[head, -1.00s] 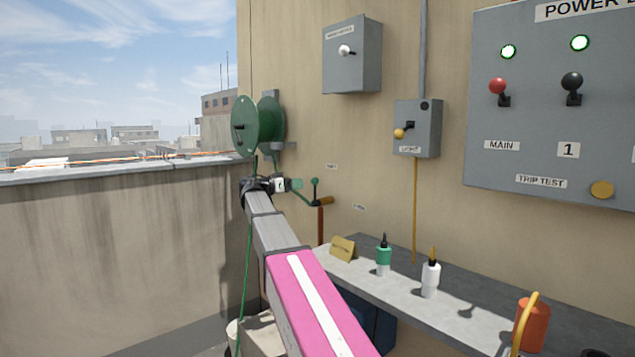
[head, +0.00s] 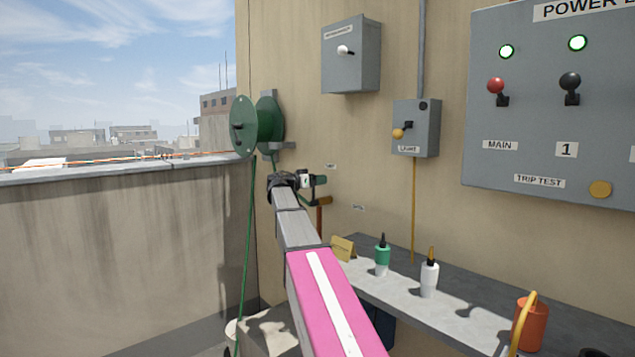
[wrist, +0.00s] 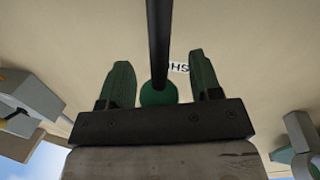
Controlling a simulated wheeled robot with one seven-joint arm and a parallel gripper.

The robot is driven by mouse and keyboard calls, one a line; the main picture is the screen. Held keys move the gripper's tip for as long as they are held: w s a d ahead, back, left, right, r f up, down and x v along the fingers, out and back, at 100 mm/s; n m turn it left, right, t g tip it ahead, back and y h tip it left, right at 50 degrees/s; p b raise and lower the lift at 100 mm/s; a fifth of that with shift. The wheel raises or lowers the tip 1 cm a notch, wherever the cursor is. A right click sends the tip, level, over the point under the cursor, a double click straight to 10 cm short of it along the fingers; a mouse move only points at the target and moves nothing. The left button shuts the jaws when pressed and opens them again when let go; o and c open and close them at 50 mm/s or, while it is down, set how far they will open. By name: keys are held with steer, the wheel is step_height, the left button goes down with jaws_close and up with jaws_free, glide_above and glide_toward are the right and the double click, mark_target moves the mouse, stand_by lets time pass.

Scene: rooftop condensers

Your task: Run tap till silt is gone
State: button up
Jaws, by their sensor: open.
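The tap is a thin brown pipe (head: 319,215) with a spout (head: 323,201) against the wall, left of the shelf. My gripper (head: 312,181) is at the tap's green-knobbed lever and covers most of it in the head view. In the wrist view, a dark rod with a round green knob (wrist: 158,94) lies between the two green fingers of my gripper (wrist: 160,62). The fingers are apart, with a visible gap on each side of the knob. No water or silt is visible, and the area below the spout is largely hidden by my arm.
A green hose reel (head: 257,124) hangs behind my gripper, its hose (head: 248,240) running down. A shelf (head: 395,285) at right holds a green bottle (head: 382,258), a white bottle (head: 429,277) and an orange can (head: 530,325). Electrical boxes (head: 351,55) and a power panel (head: 540,120) are above.

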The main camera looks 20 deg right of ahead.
jaws_close()
steer(key=shift+s, duration=0.1)
steer(key=s+d+f+m+t+y, duration=0.2)
steer(key=s+f+m, duration=0.6)
steer(key=m, duration=0.6)
steer(key=shift+d+y, duration=0.4)
steer(key=shift+d, duration=0.1)
steer(key=shift+s, duration=0.1)
stand_by(0.3)
